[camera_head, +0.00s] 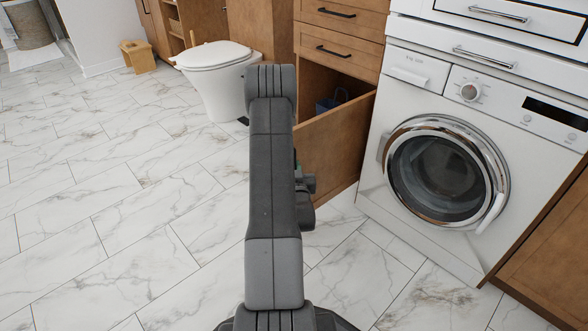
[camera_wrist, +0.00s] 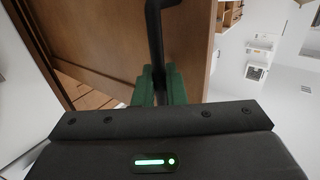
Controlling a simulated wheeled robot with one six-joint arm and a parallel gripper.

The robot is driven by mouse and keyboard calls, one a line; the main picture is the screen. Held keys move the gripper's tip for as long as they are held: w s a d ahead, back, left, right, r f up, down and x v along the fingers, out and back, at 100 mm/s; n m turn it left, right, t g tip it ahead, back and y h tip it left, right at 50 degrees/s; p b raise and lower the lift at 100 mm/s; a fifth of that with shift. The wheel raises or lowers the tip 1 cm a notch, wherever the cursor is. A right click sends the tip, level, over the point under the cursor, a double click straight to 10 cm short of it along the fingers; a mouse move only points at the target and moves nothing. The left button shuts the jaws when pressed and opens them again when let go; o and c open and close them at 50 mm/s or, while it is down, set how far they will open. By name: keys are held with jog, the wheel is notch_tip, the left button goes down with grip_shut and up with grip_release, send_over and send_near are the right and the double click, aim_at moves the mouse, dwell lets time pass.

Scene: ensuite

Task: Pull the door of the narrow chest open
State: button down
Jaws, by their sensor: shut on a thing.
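The narrow wooden chest (camera_head: 338,45) stands between the toilet and the washing machine, with two drawers above a lower compartment. Its brown door (camera_head: 338,145) stands swung out, and part of the dark inside shows behind it. In the wrist view the door (camera_wrist: 110,40) fills the upper left and middle. My gripper's green fingers (camera_wrist: 161,86) are closed around the door's black bar handle (camera_wrist: 155,40). In the head view my arm hides the handle and most of the gripper.
A white washing machine (camera_head: 440,160) stands close to the right of the open door. A white toilet (camera_head: 217,75) is to the left of the chest. A dark blue item (camera_head: 330,102) sits inside the compartment. Marble-tiled floor (camera_head: 110,200) is clear at the left.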

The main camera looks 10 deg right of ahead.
jog(key=shift+d, duration=0.1)
jog(key=c, duration=1.6)
grip_release()
jog(key=s+p, duration=0.2)
jog(key=s, duration=1.1)
jog(key=shift+s, duration=0.4)
jog(key=shift+w, duration=0.1)
jog(key=w+b, duration=0.2)
jog(key=w, duration=1.1)
jog(key=shift+w, duration=0.35)
